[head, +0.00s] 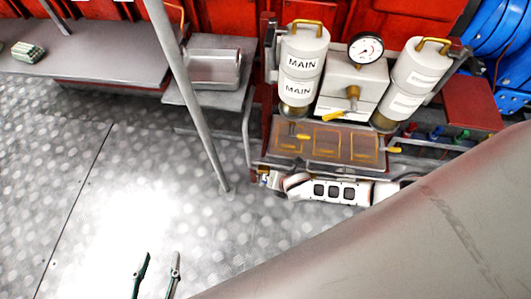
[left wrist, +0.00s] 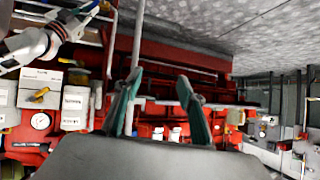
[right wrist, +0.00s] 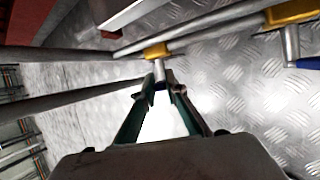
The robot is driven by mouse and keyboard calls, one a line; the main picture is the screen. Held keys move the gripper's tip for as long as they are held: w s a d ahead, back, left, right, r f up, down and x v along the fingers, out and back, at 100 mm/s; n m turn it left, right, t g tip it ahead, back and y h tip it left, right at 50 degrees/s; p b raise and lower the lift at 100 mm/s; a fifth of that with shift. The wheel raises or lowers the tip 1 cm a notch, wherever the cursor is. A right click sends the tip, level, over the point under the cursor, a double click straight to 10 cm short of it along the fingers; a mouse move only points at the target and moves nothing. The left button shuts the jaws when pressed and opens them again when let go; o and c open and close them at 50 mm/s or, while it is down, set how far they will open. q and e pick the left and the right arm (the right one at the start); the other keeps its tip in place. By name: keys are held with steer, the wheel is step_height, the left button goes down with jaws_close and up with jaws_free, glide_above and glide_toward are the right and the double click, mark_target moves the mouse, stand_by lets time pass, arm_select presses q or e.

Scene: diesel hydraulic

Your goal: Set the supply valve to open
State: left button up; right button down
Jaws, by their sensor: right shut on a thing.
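The hydraulic unit stands at upper right in the head view. No label reads "supply", so I cannot tell which lever is the supply valve. In the right wrist view my right gripper (right wrist: 161,87) is shut on a short metal stem (right wrist: 159,73) with a yellow fitting (right wrist: 157,51) beyond it. That gripper is mostly hidden in the head view. My left gripper (head: 158,256) is open and empty above the floor, and its spread fingers show in the left wrist view (left wrist: 158,82).
White MAIN canisters (head: 302,65) and a round gauge (head: 366,49) top the unit, above a brownish tray (head: 290,150). A slanted grey post (head: 190,95) stands left of it. Blue hoses (head: 497,40) hang at right. The floor at left is clear.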

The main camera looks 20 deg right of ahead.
arm_select(q)
steer(key=shift+w+d+r+n+t+h+b, duration=0.2)
steer(key=shift+w+d+r+b, duration=0.2)
steer(key=shift+d+r, duration=0.2)
steer(key=shift+w+d+r+n+t+h+b, duration=0.1)
steer(key=shift+w+d+r+n+t+b, duration=0.1)
steer(key=shift+w+d+r+b, duration=0.4)
arm_select(e)
steer(key=shift+s+d+f+t+y, duration=0.5)
steer(key=shift+t+y, duration=0.1)
steer(key=shift+y, duration=0.2)
arm_select(q)
steer(key=shift+s+f, duration=0.2)
steer(key=shift+s, duration=0.1)
arm_select(e)
steer(key=c, duration=2)
jaws_free()
steer(key=shift+c, duration=0.2)
arm_select(q)
steer(key=shift+a, duration=0.1)
arm_select(e)
steer(key=shift+w, duration=0.1)
arm_select(q)
steer(key=shift+f, duration=0.1)
arm_select(e)
steer(key=shift+r, duration=0.1)
steer(key=v, duration=1.2)
